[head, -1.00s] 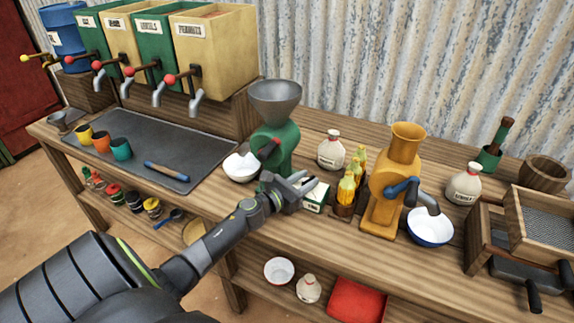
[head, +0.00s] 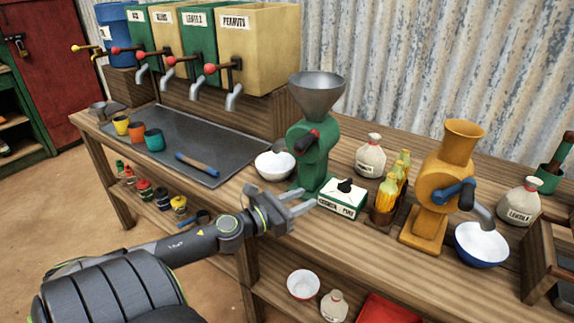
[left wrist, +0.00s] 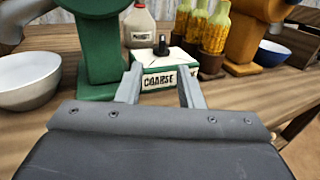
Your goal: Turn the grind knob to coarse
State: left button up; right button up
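The grind knob (head: 345,185) is a small black knob on top of a white and green box (head: 342,204) on the counter, right of the green grinder (head: 313,150). In the left wrist view the knob (left wrist: 161,46) stands upright on the box (left wrist: 148,62), whose front label reads COARSE. The knob's exact pointing is too small to tell. My left gripper (head: 308,199) is open and empty, just left of and in front of the box. In the left wrist view its fingertips (left wrist: 160,70) stand apart before the box's front, clear of the knob. My right gripper is not in view.
A white bowl (head: 276,167) stands left of the green grinder. Corn bottles (head: 388,195) in a wooden holder and a yellow grinder (head: 430,195) stand right of the box. A sack-like jar (head: 370,157) stands behind it. The counter edge in front is bare.

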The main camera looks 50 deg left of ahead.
pick_arm(q)
jog(key=shift+s+d+f+b, duration=0.1)
jog(key=shift+s+f+b, duration=0.2)
jog(key=shift+s+b, duration=0.5)
jog(key=shift+s+a+r+b, duration=0.1)
jog(key=shift+s+a+b, duration=0.1)
jog(key=shift+b, duration=0.1)
jog(key=shift+s+a+b, duration=0.15)
jog(key=shift+s+b, duration=0.25)
jog(key=shift+s, duration=0.1)
jog(key=shift+s+r+b, duration=0.25)
jog(key=shift+s+b, duration=0.1)
jog(key=shift+s, duration=0.15)
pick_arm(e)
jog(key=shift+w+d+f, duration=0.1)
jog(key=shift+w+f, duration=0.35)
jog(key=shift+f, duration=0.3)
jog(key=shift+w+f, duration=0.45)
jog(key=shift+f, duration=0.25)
